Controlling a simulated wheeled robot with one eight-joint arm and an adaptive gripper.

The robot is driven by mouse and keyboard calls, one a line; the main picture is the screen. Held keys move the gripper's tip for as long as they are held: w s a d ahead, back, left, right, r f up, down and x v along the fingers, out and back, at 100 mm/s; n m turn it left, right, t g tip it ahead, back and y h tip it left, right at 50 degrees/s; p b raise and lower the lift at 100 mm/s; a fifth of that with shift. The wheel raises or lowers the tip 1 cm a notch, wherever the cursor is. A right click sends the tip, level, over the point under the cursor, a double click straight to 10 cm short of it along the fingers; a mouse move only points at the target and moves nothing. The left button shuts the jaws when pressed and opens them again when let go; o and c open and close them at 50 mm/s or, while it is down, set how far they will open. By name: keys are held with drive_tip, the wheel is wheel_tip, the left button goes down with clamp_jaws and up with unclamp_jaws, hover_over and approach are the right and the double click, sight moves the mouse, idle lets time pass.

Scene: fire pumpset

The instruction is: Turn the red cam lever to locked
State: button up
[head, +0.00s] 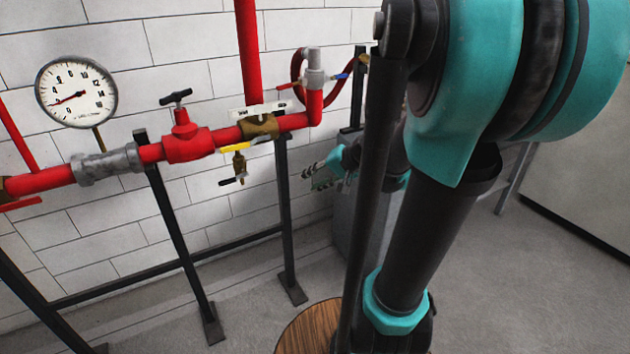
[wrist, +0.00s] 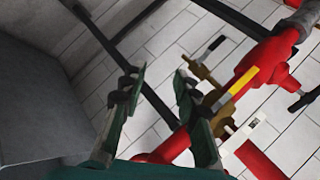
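A short, thin red lever (head: 290,86), which looks like the cam lever, sticks out to the left of the grey coupling (head: 313,68) on top of the red elbow at the pipe's right end. A blue lever (head: 342,76) sticks out on the opposite side. My gripper (head: 318,172) is lower than the coupling and apart from it, partly behind my arm. In the wrist view my gripper (wrist: 157,82) has its two fingers spread with nothing between them. I cannot make out the red cam lever in the wrist view.
The red pipe carries a red valve (head: 186,142), a brass valve with a yellow handle (head: 240,146) and a pressure gauge (head: 76,92). The yellow handle (wrist: 236,86) is near my right finger in the wrist view. Black stand legs (head: 287,220) rise below the pipe. A grey box (head: 350,225) stands behind my arm.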

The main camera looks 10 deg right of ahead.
drive_tip(key=shift+c, duration=0.5)
drive_tip(key=c, duration=0.5)
drive_tip(key=w+r, duration=0.2)
drive_tip(key=w+r+n+h, duration=0.1)
drive_tip(key=w+r, duration=0.1)
drive_tip(key=w, duration=0.1)
drive_tip(key=w+r+n+h, duration=0.1)
drive_tip(key=w+r, duration=0.2)
drive_tip(key=shift+d, duration=0.35)
clamp_jaws()
drive_tip(key=w+a+r+n+t+h, duration=0.1)
drive_tip(key=w+a+r+n, duration=0.15)
drive_tip(key=r, duration=0.65)
drive_tip(key=w+a+r+n+h, duration=0.15)
drive_tip(key=w+r, duration=0.25)
drive_tip(key=r, duration=0.5)
drive_tip(key=w+a+r+n+t+h, duration=0.1)
drive_tip(key=w+r+n, duration=0.2)
drive_tip(key=r, duration=0.6)
hover_over(289, 86)
drive_tip(key=s+a, duration=0.2)
wheel_tip(289, 86, down, 7)
drive_tip(key=shift+w+d+f, duration=0.1)
drive_tip(key=shift+w+f, duration=0.05)
drive_tip(key=shift+f, duration=0.95)
drive_tip(key=shift+w+d+f, duration=0.1)
drive_tip(key=shift+f, duration=1)
